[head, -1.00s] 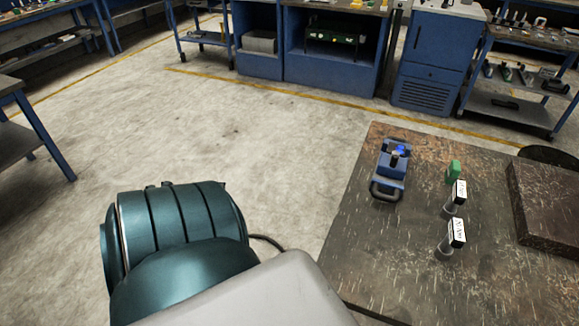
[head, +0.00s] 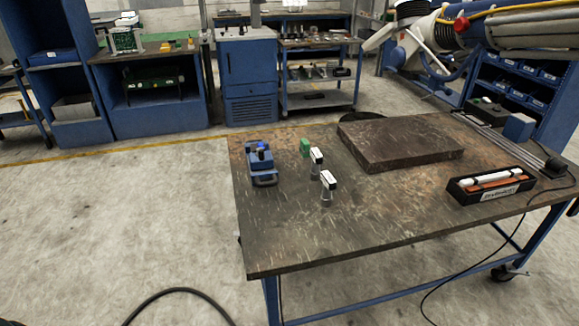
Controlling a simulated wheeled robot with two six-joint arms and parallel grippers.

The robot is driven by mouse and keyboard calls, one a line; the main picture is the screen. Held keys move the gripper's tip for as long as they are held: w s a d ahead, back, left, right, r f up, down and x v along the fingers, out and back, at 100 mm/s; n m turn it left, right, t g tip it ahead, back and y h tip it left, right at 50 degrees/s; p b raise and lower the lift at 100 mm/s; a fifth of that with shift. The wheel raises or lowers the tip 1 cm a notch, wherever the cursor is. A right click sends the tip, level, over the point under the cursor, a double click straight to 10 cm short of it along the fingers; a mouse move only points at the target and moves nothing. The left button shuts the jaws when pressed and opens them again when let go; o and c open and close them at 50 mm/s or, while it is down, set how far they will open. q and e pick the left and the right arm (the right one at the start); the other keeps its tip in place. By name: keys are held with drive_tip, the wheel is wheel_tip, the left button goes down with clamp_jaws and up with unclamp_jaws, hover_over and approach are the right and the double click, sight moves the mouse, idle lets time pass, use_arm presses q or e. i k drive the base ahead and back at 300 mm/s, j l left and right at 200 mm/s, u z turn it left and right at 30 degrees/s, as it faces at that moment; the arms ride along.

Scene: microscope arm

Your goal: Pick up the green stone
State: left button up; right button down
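The green stone (head: 305,147) is a small upright green block in the head view. It stands on the dark worktable (head: 262,218), left of the table's middle. It is just behind two small cylinders with white labelled tops, the nearer-to-it one (head: 316,163) and the front one (head: 327,188). A blue device with a handle (head: 262,165) stands to its left, apart from it. Neither of my grippers shows in the head view, and nothing is seen touching the stone.
A thick dark slab (head: 400,143) lies right of the stone. A black box with long sticks (head: 490,185) sits at the table's right. A large arm with cables (head: 470,32) hangs at the upper right. Blue cabinets (head: 248,75) stand behind. A cable (head: 178,293) crosses the floor in front.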

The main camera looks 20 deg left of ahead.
sight(304, 150)
drive_tip(key=k+z, duration=0.15)
drive_tip(key=z, duration=0.25)
drive_tip(key=k+z, duration=0.2)
drive_tip(key=z, duration=0.25)
drive_tip(key=k+l+z, duration=0.15)
drive_tip(key=z, duration=0.25)
drive_tip(key=j+z, duration=0.1)
drive_tip(key=j, duration=0.5)
drive_tip(key=k+j+z, duration=0.15)
drive_tip(key=j, duration=0.4)
drive_tip(key=j+z, duration=0.1)
drive_tip(key=j, duration=0.5)
drive_tip(key=k+j+z, duration=0.1)
drive_tip(key=j, duration=0.45)
